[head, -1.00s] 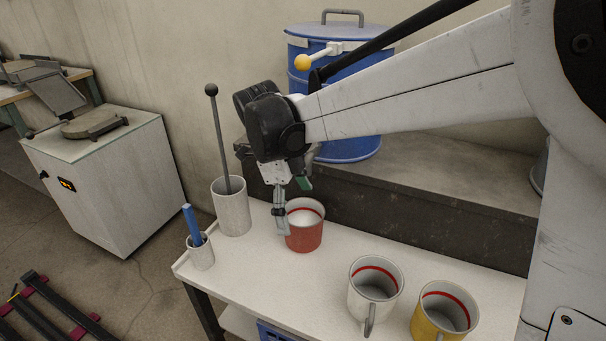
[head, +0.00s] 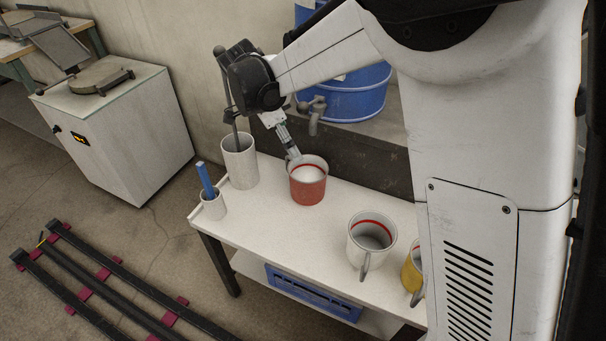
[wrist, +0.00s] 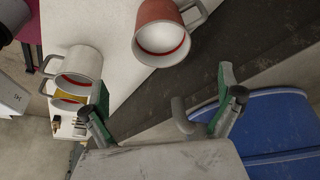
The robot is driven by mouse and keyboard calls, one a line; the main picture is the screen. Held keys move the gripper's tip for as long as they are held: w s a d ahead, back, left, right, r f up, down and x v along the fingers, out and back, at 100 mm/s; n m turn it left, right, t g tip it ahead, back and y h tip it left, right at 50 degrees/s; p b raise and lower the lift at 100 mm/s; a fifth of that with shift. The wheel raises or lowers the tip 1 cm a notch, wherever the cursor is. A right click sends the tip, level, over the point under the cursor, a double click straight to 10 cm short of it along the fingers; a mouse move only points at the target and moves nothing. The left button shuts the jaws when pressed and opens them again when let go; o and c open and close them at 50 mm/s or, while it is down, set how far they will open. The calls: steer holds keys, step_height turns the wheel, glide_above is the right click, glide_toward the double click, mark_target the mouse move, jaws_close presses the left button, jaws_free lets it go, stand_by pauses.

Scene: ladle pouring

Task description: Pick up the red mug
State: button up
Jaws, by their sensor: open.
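The red mug (head: 307,184) stands upright on the white table, white inside with a red band. In the wrist view the red mug (wrist: 160,30) is at the top, beyond my fingertips, with its handle to the right. My gripper (head: 293,154) is tilted down at the mug's back left rim in the head view; whether it touches the rim I cannot tell. In the wrist view my gripper (wrist: 164,82) shows two green-and-grey fingers spread apart, with no mug between them.
A white mug (head: 368,245) and a partly hidden yellow mug (head: 412,272) stand to the right. A tall white container (head: 239,162) with a rod and a small cup (head: 212,208) with a blue stick stand left. A blue drum (head: 350,92) with a tap is behind.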

steer(key=b, duration=0.4)
glide_toward(307, 168)
steer(key=s+d+f, duration=0.2)
steer(key=f, duration=0.1)
steer(key=s+d+f, duration=0.1)
steer(key=f, duration=0.1)
steer(key=shift+s+d, duration=0.2)
steer(key=shift+s, duration=0.15)
steer(key=shift+r, duration=0.15)
steer(key=c, duration=1.7)
steer(key=shift+o, duration=0.2)
steer(key=shift+r, duration=0.1)
